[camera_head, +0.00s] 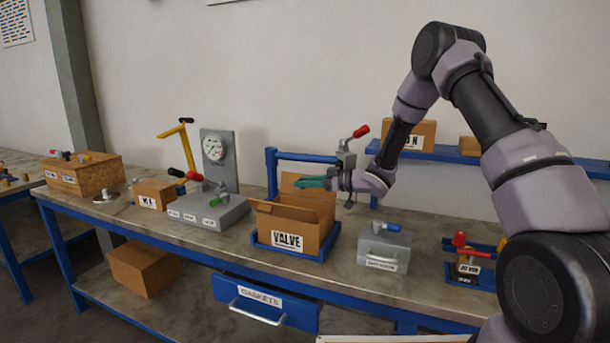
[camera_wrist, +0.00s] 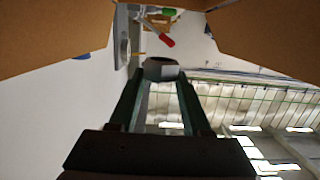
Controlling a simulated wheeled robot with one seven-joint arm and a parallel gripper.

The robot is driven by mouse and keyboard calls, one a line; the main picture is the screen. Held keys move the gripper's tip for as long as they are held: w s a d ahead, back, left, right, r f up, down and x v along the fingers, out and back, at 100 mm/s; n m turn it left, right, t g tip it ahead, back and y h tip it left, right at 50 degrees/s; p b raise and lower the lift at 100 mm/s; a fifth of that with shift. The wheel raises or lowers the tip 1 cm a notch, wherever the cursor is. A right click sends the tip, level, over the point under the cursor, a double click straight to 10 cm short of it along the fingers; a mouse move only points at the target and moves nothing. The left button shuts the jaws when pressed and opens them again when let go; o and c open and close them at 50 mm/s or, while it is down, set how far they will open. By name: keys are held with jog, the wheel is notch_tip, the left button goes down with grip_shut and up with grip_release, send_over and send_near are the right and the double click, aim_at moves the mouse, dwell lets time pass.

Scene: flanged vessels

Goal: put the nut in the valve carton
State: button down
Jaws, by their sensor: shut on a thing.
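The valve carton (camera_head: 284,238) is an open brown box labelled VALVE, standing in a blue tray on the workbench with its flaps up. My gripper (camera_head: 302,183) reaches in from the right, its green fingers level with the upper part of the carton's raised back flap. In the wrist view my gripper (camera_wrist: 160,75) is shut on a grey hexagonal nut (camera_wrist: 160,68) at the fingertips. Brown cardboard panels (camera_wrist: 52,32) show beyond it on both sides, with a gap between them. The nut is too small to make out in the head view.
A grey box with a handle (camera_head: 384,248) stands right of the carton. A grey block with levers (camera_head: 208,212) stands to the left, before a gauge panel (camera_head: 219,160). A blue rail (camera_head: 310,156) and a red-handled valve (camera_head: 352,140) rise behind. The gaskets drawer (camera_head: 264,303) juts out below.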

jog(key=shift+f, duration=1.4)
jog(key=shift+c, duration=1.4)
grip_release()
jog(key=v, duration=1.1)
